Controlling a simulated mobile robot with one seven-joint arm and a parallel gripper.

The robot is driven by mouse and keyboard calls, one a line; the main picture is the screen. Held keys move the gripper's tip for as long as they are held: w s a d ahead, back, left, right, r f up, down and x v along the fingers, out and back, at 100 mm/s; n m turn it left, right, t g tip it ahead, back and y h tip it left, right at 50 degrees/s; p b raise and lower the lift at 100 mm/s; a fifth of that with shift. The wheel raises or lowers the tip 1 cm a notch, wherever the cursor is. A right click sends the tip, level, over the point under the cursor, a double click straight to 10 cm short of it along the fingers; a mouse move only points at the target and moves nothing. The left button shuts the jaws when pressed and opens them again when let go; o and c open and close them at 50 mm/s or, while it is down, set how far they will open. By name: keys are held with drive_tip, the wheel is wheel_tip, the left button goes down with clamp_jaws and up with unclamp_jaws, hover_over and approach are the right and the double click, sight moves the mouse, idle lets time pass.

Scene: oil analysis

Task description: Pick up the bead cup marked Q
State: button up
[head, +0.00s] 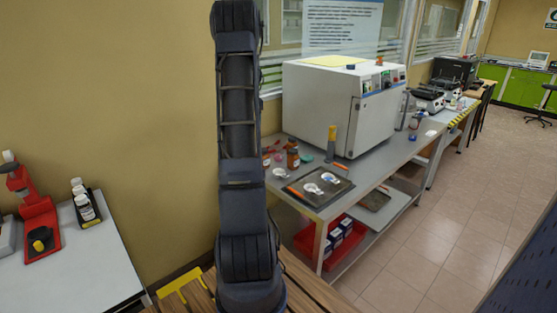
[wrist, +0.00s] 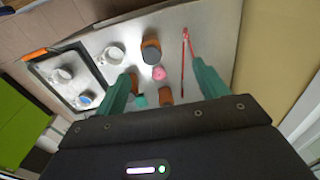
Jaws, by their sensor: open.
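Three small white cups show in the wrist view. Two, a plain one (wrist: 61,75) and one with blue inside (wrist: 85,99), sit on a dark tray (wrist: 43,71); the third cup (wrist: 114,54) stands on the bench beside it. In the head view the tray cups (head: 312,188) (head: 329,177) and the bench cup (head: 281,173) lie near the bench's front. I cannot read a Q on any cup. My gripper (wrist: 162,71) is open and empty, its green fingers pointing at the bench, with all three cups left of the fingers. The head view does not show the gripper.
Brown bottles (wrist: 151,50), a pink ball-like thing (wrist: 158,72) and red pen-like items (wrist: 185,55) stand or lie near the fingers. A big white cabinet (head: 343,103) stands behind the tray. A red bin (head: 331,243) is on the lower shelf. The floor (head: 430,220) at right is clear.

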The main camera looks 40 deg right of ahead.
sight(278, 154)
drive_tip(key=s+d+f+m, duration=0.2)
drive_tip(key=d+f+m, duration=0.2)
drive_tip(key=d+f, duration=1.05)
drive_tip(key=shift+g, duration=0.4)
wheel_tip(278, 154, down, 10)
drive_tip(key=shift+d+r, duration=0.15)
drive_tip(key=shift+r, duration=0.05)
drive_tip(key=shift+c, duration=0.3)
drive_tip(key=c, duration=1)
